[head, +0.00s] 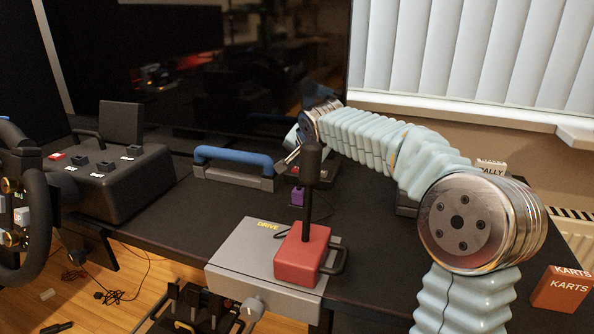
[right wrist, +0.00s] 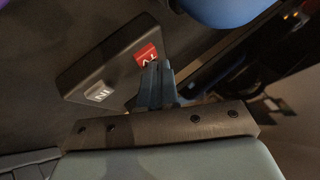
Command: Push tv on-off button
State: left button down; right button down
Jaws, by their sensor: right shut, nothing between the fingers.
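The tv (head: 290,60) is a large dark screen at the back of the desk. In the right wrist view a dark box (right wrist: 85,65) carries a red button (right wrist: 146,53) with white lettering and a white button (right wrist: 99,92). In the head view this box is mostly hidden behind the black lever. My right gripper (head: 288,160) reaches to the desk in front of the tv, beside the blue handle. In the right wrist view the right gripper (right wrist: 155,68) is shut and empty, its fingertips at the red button's edge. I cannot tell whether they touch it. My left gripper is not in view.
A blue handle (head: 234,158) lies left of the right gripper. A red block with a black lever (head: 302,255) stands on a grey box (head: 240,260) in front. A black console (head: 110,180) and steering wheel (head: 35,210) are at left. A red KARTS box (head: 561,290) is at right.

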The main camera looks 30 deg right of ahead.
dwell(0.4)
jog(key=shift+r, duration=0.35)
jog(key=shift+p, duration=0.3)
notch_tip(320, 180, up, 6)
jog(key=p, duration=0.4)
dwell(0.3)
